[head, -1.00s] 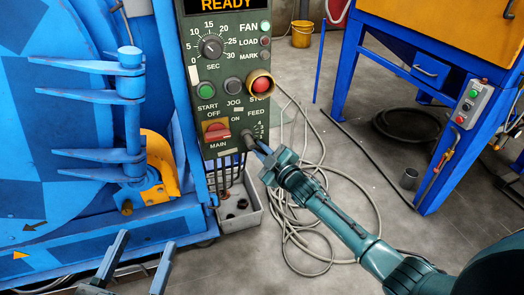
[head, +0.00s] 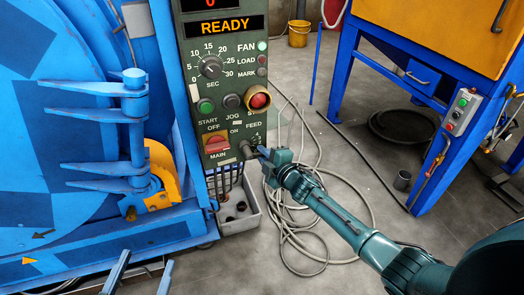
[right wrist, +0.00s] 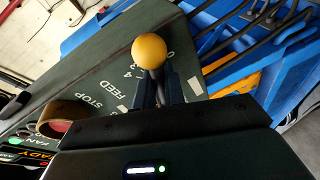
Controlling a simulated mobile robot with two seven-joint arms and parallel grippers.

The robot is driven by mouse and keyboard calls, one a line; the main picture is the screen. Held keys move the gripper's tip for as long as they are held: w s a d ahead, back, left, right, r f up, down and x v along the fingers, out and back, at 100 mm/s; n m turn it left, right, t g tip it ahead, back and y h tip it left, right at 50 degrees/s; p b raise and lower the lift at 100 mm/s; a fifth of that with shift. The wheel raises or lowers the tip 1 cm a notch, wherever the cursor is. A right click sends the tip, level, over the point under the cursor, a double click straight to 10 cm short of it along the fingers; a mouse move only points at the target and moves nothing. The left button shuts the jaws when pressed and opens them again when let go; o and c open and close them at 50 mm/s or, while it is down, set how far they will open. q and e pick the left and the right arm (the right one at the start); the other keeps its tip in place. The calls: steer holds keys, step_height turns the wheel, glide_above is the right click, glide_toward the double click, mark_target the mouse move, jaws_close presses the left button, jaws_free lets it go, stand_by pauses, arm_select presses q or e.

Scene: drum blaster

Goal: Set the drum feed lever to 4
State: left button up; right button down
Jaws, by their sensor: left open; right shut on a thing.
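The green control panel (head: 222,100) carries the FEED label with a small number scale under it, low on its right side. The feed lever (head: 246,149) sticks out beside this scale. In the right wrist view the lever has a yellow ball knob (right wrist: 149,50) on a dark shaft. My right gripper (head: 263,153) is shut on the lever; its fingers (right wrist: 158,88) flank the shaft just below the knob. A 4 and a 0 show on either side of the knob; it hides part of the scale, so the exact setting cannot be read. My left gripper (head: 142,270) is open and empty at the bottom edge.
The red MAIN switch (head: 217,143) sits left of the lever. The START button (head: 206,106), JOG button and red stop button (head: 259,98) are above. A blue drum machine (head: 70,130) stands left. A grey bin (head: 238,212) and coiled cable (head: 310,215) lie below.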

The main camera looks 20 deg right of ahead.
mark_target(255, 139)
step_height(255, 139, up, 2)
steer(key=n+h+p, duration=0.1)
steer(key=n+p, duration=0.1)
steer(key=n, duration=0.1)
steer(key=shift+g+p, duration=0.3)
steer(key=shift+p, duration=0.05)
steer(key=shift+r+n+h+p, duration=0.45)
steer(key=shift+n+p, duration=0.4)
steer(key=shift+n, duration=0.25)
steer(key=shift+a+r+n+h+p, duration=0.2)
steer(key=shift+r+n+h+p, duration=0.15)
steer(key=shift+n+p, duration=0.25)
arm_select(q)
steer(key=shift+s+a+r+n+g+y, duration=0.3)
steer(key=shift+a+n+g+y, duration=0.25)
steer(key=shift+g, duration=0.4)
steer(key=shift+s+a+r+n+g+y, duration=0.15)
steer(key=shift+s+a+n+g+y, duration=0.15)
steer(key=shift+n+g+y, duration=0.55)
arm_select(e)
steer(key=shift+a+r+n, duration=0.1)
steer(key=shift+a+n, duration=0.05)
steer(key=shift+n, duration=0.45)
steer(key=shift+h, duration=0.3)
steer(key=c, duration=1.5)
jaws_free()
